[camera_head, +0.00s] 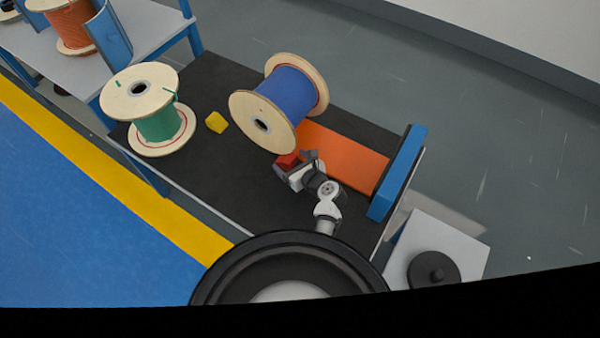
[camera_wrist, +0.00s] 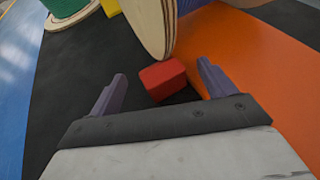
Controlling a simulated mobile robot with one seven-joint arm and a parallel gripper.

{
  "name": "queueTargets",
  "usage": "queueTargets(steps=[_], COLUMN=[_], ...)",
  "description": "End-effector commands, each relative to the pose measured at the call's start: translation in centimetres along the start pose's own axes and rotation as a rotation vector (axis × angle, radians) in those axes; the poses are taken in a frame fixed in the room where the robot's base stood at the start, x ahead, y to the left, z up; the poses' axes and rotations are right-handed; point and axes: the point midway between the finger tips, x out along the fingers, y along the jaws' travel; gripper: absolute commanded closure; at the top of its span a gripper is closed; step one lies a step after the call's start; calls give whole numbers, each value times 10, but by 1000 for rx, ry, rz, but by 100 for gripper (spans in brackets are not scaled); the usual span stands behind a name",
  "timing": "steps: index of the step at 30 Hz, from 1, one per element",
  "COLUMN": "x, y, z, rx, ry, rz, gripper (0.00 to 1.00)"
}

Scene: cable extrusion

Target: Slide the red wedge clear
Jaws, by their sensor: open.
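The red wedge (camera_wrist: 163,78) lies on the black table top in the wrist view, close to the rim of the blue spool (camera_wrist: 155,22). I cannot tell whether it touches the rim. In the head view the red wedge (camera_head: 288,159) shows partly, with my gripper over some of it. My gripper (camera_wrist: 160,86) is open, its two purple fingers on either side of the wedge with a gap to each. In the head view my gripper (camera_head: 284,168) is low at the table, beside the blue spool (camera_head: 288,95), which lies on its rims.
An orange strip (camera_head: 345,158) runs from the spool to a blue end stop (camera_head: 398,172). A yellow block (camera_head: 216,122) and an upright green spool (camera_head: 158,125) stand to the left on the black table (camera_head: 215,165). Clear black surface lies left of my gripper.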

Motion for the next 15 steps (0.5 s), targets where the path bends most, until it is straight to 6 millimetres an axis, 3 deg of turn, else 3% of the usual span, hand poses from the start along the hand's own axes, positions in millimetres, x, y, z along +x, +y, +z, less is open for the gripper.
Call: queueTargets(steps=[4,15], x=[11,13], y=[1,0], z=[-1,1], rx=[-1,0], ry=[0,0], rz=[2,0], gripper=[18,20])
